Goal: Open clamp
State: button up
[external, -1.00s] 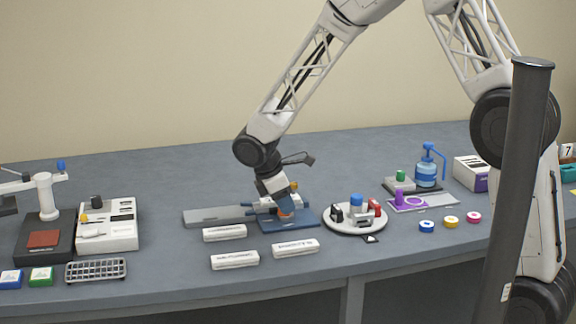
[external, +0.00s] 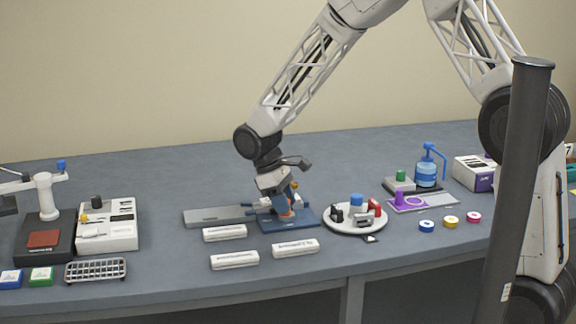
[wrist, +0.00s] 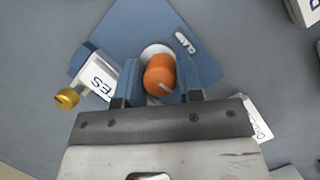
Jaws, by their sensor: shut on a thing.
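My gripper (wrist: 160,82) is shut on the orange knob, with a blue finger on each side. In the external view my gripper (external: 285,211) points down at the clamp and hides much of it. A white labelled block (wrist: 98,77) with a brass knob (wrist: 67,99) shows left of the fingers.
A grey plate (external: 212,216) lies left of the clamp. White labelled bars (external: 234,260) lie in front. A round white tray (external: 352,226) with small parts stands close on the right. Bench behind the clamp is clear.

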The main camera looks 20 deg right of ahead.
jog(key=shift+m+g+y, duration=0.3)
jog(key=shift+m, duration=0.8)
jog(key=o, duration=0.9)
jog(key=v, duration=0.8)
jog(key=shift+d, duration=0.1)
